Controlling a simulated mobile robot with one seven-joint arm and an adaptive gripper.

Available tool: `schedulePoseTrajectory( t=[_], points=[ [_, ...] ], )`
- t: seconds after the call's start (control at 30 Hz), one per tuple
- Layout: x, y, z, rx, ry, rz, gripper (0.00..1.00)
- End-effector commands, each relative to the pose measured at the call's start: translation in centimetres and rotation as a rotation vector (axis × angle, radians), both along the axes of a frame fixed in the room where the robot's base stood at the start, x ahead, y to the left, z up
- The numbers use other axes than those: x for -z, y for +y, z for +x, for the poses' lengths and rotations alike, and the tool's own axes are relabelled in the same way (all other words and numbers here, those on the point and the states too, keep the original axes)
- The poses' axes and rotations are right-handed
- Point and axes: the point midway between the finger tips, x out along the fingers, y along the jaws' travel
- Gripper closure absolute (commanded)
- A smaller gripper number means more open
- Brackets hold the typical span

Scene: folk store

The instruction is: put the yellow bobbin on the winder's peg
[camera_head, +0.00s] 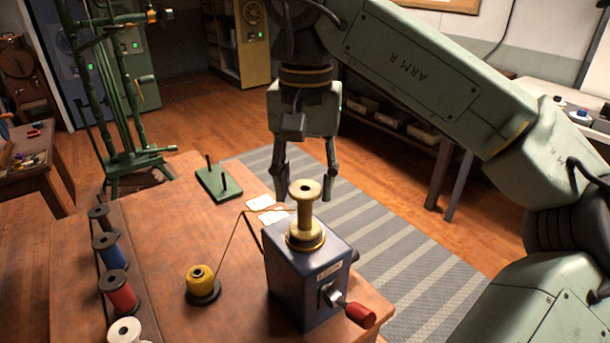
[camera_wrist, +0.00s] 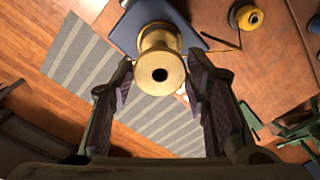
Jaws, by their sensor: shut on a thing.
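The yellow bobbin (camera_head: 305,212) is an empty, pale brass-yellow spool with a hole in its top flange. It stands upright above the brass disc on top of the blue box-shaped winder (camera_head: 300,288); the peg itself is hidden. Whether the bobbin sits fully down, I cannot tell. My gripper (camera_head: 304,198) points down, with its two fingers on either side of the bobbin's upper end, shut on it. In the wrist view the bobbin (camera_wrist: 160,90) lies between the fingertips, with the winder (camera_wrist: 122,42) beneath it.
A spool of yellow thread (camera_head: 200,278) stands left of the winder, its thread running up a guide. Black, blue and red spools (camera_head: 121,294) line the table's left. The winder's red crank handle (camera_head: 360,314) sticks out right.

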Motion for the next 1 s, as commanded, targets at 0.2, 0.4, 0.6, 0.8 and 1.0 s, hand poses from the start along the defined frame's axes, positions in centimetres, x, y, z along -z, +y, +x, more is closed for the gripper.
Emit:
schedulePoseTrajectory(
  t=[0.2,0.4,0.6,0.8,1.0],
  points=[
    [0.33,0.0,0.0,0.0,0.0,0.0,0.71],
    [0.31,0.0,0.0,0.0,0.0,0.0,0.53],
    [0.31,-0.01,0.0,0.0,0.0,0.0,0.39],
    [0.31,-0.01,0.0,0.0,0.0,0.0,0.34],
    [0.15,-0.01,0.01,0.0,-0.001,-0.001,0.34]
  ],
)
